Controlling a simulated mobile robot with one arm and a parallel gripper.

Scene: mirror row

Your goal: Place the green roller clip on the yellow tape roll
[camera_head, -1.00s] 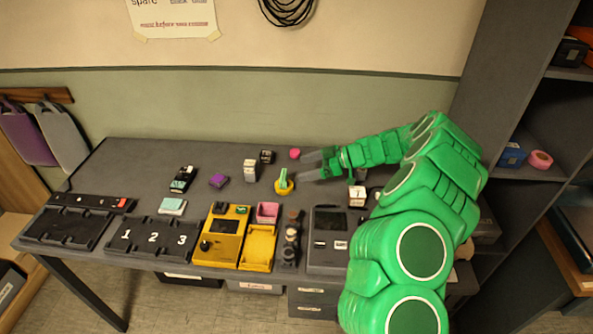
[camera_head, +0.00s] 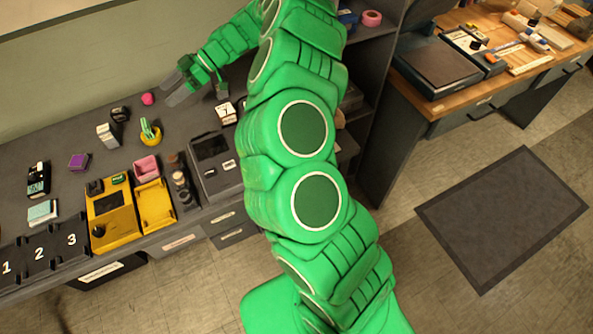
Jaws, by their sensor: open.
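The green roller clip (camera_head: 147,124) stands upright, leaning slightly, at the yellow tape roll (camera_head: 153,138) on the grey workbench. It appears to rest on or in the roll; I cannot tell exactly how it is seated. My gripper (camera_head: 172,91) is open and empty, up and to the right of the clip and apart from it. Its grey fingers point to the left, close to a small pink ball (camera_head: 147,99).
A pink open box (camera_head: 147,168), yellow device (camera_head: 110,214) and dark grey device (camera_head: 214,162) line the bench's front. A purple block (camera_head: 79,162) lies left. A shelf unit stands behind my arm. A wooden desk (camera_head: 470,105) and floor mat (camera_head: 502,217) are right.

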